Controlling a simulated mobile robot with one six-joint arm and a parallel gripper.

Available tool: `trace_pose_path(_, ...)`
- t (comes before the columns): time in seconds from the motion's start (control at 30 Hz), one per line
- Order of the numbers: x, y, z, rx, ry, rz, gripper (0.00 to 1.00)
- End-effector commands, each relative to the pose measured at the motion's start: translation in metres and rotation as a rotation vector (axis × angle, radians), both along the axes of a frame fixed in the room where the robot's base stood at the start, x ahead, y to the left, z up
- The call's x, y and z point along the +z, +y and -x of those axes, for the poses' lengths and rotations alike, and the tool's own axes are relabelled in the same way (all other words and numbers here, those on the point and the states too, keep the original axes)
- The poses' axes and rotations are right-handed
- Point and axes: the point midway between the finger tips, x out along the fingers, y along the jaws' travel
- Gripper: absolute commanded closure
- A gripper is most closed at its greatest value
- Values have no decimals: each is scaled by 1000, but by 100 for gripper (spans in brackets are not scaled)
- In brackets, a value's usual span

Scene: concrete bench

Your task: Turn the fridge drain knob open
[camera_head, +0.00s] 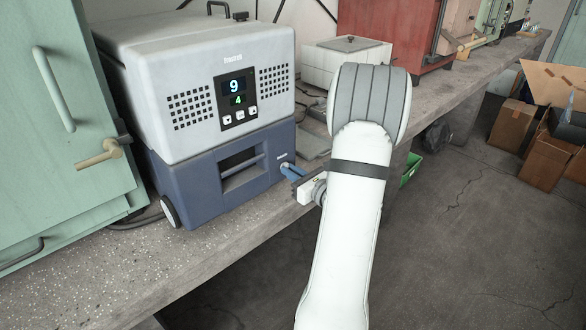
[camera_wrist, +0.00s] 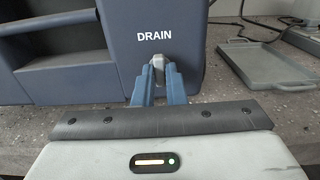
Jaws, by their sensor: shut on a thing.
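The portable fridge (camera_head: 195,75) stands on the concrete bench, with a pale grey upper part, a dark blue lower part and a display reading 9 and 4. In the wrist view the word DRAIN is printed on its blue front (camera_wrist: 115,22). Just below the word is the small grey drain knob (camera_wrist: 157,64). My gripper (camera_wrist: 158,78) has its blue fingers shut on the knob from both sides. The fingertips cover much of the knob, so its turn angle is hard to tell. In the head view my gripper (camera_head: 286,169) reaches the fridge's lower right front.
A green cabinet (camera_head: 60,120) with a beige lever handle stands close left of the fridge. A grey tray (camera_wrist: 268,65) lies on the bench to the right. A white box (camera_head: 340,62) and a red cabinet (camera_head: 385,35) stand farther back. Cardboard boxes (camera_head: 545,160) stand on the floor.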

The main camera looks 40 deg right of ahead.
Motion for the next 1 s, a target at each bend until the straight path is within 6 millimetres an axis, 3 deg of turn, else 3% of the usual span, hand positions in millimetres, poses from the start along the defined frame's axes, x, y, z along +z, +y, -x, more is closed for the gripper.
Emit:
trace_pose_path(0.57,0,0,0,0,1,-28,100)
trace_pose_path(0.6,0,0,0,0,1,-28,86)
trace_pose_path(0.8,0,0,0,0,1,-27,70)
trace_pose_path(1.0,0,0,0,0,2,-26,67)
